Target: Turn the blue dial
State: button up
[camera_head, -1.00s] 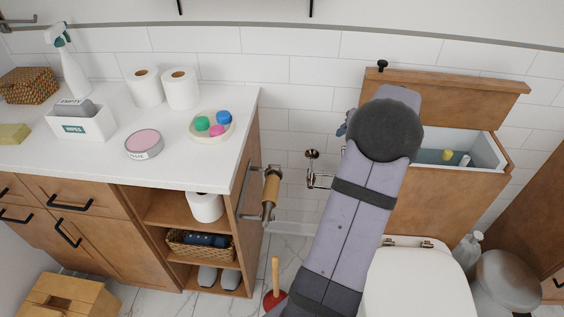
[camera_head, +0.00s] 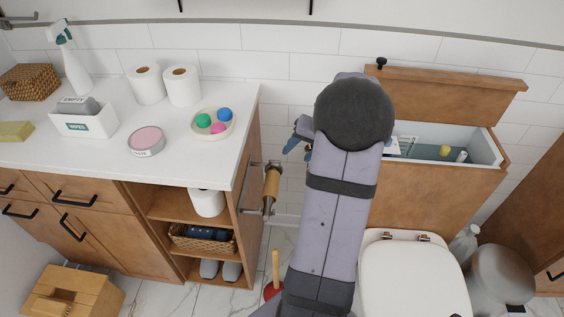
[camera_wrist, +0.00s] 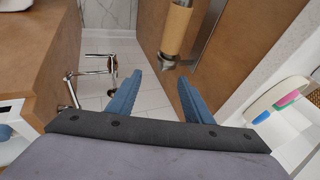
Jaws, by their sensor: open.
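My gripper (camera_wrist: 159,82) is open and empty in the wrist view, its two blue fingers apart over the floor and wall beside the cabinet. In the head view its blue fingers (camera_head: 293,144) show partly, left of my arm, between the counter and the cistern. No blue dial shows clearly. A small blue rounded part (camera_wrist: 5,132) sits on a white piece at the left edge of the wrist view; I cannot tell whether it is the dial. The open wooden cistern (camera_head: 445,192) holds bluish water, a yellow-topped part and white parts, some hidden by my arm.
Chrome pipes (camera_wrist: 88,72) run along the wall left of my fingers. The toilet lid (camera_head: 412,275) is closed.

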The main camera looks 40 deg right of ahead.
jog(key=a+y, duration=0.1)
jog(key=a, duration=0.6)
jog(key=shift+s+f+g+p, duration=0.2)
jog(key=shift+g+p, duration=0.1)
jog(key=shift+g, duration=0.1)
jog(key=s+a+f+g+p, duration=0.1)
jog(key=s+a+f+g, duration=0.2)
jog(key=s, duration=0.5)
jog(key=s+a+f+g+p, duration=0.1)
jog(key=s+a+g, duration=0.2)
jog(key=s+a, duration=0.3)
jog(key=a+r+n+h+p, duration=0.2)
jog(key=a+r+n+p, duration=0.7)
jog(key=a+r, duration=0.5)
notch_tip(320, 180, down, 23)
jog(key=a+b, duration=0.1)
jog(key=b, duration=2.1)
jog(key=shift+s+a+f+t, duration=0.2)
jog(key=shift+s+t, duration=0.1)
jog(key=shift+t, duration=0.1)
